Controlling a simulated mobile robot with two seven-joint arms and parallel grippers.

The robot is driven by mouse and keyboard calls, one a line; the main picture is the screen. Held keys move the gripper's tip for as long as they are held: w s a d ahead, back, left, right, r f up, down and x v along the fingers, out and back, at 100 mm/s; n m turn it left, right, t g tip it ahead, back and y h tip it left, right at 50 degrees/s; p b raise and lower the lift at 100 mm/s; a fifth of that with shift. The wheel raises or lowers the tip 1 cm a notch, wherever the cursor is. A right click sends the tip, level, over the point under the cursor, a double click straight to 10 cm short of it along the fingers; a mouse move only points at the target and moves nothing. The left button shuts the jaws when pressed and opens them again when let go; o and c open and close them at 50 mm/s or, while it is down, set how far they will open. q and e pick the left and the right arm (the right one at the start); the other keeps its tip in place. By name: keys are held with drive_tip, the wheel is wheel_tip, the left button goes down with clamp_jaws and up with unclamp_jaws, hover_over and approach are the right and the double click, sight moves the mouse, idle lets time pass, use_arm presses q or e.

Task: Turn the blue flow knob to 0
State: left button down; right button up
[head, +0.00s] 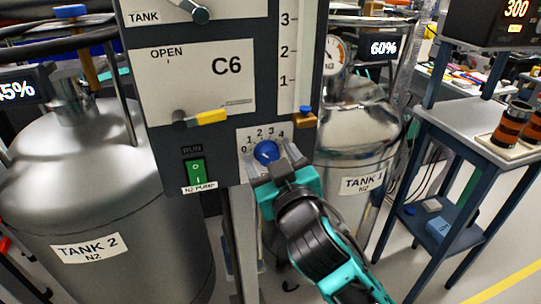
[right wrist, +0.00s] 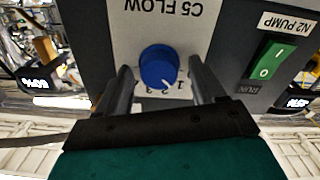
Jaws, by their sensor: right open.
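The blue flow knob (head: 266,151) sits on a white plate low on the dark panel, under an arc of numbers from 0 to 4. In the right wrist view the knob (right wrist: 157,65) appears upside down below the "C5 FLOW" label, and its white mark points roughly between 1 and 2. My right gripper (head: 277,167) is open in front of the plate. In the right wrist view its two fingers (right wrist: 163,80) stand on either side of the knob, with a gap showing at each side. My left gripper is not in view.
The green N2 pump switch (head: 196,171) is left of the knob plate. A yellow-handled lever (head: 211,116) sits above it. Tank 1 (head: 352,140) stands behind at right, Tank 2 (head: 100,200) at left. A blue-framed cart (head: 470,120) is at far right.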

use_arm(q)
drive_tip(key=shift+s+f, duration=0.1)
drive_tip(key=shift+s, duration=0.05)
use_arm(e)
drive_tip(key=shift+c, duration=0.5)
drive_tip(key=c, duration=1)
drive_tip(key=shift+o, duration=0.2)
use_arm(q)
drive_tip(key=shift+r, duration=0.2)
